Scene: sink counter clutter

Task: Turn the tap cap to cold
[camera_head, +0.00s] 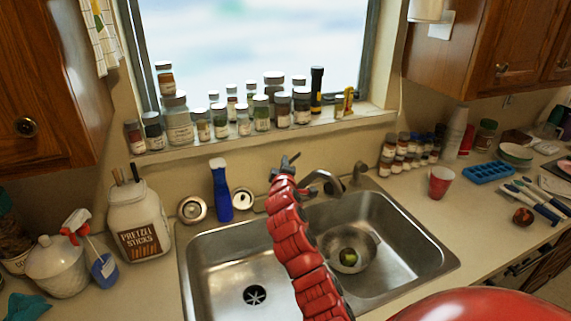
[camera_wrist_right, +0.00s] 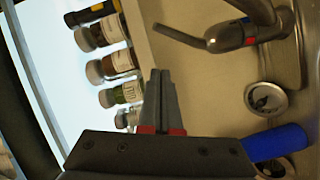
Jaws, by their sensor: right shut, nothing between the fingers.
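The metal tap (camera_head: 325,178) stands behind the sink in the head view, its spout over the right basin. In the right wrist view, the tap cap (camera_wrist_right: 236,36) shows at the upper right, with a thin lever and small red and blue marks. My right gripper (camera_head: 286,161) is at the end of the red arm, near the tap, and partly blocks the view of its base. In the wrist view, the right gripper's fingers (camera_wrist_right: 158,75) are together and empty, with a visible gap from the cap and lever. My left gripper is out of view.
The sink (camera_head: 195,285) holds a metal strainer (camera_head: 368,255) with a green item. A blue bottle (camera_head: 220,192) stands left of the tap. Several jars (camera_head: 282,110) line the windowsill. A red cup (camera_head: 440,182) is on the right counter.

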